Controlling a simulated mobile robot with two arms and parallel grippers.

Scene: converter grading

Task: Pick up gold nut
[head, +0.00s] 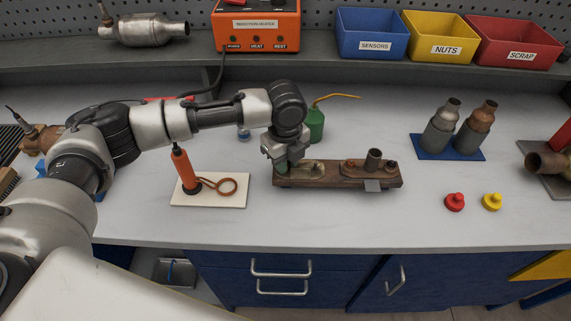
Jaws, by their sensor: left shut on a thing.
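My left gripper (284,166) points down over the left end of a rusty brown flange plate (330,183) on the white bench. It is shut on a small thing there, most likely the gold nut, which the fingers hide. Beside the fingers, a dull brass-coloured patch (312,168) shows on the plate. An upright pipe stub (374,159) stands on the plate's right half, with rusty nuts (391,167) on either side of it. My right gripper is not in view.
An orange-handled induction tool (184,168) stands on a cream pad (232,200) to the left. A green oil can (316,125) stands just behind the gripper. Two sensors-like metal parts stand on a blue mat (420,153) at right. A yellow NUTS bin (446,38) is on the shelf.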

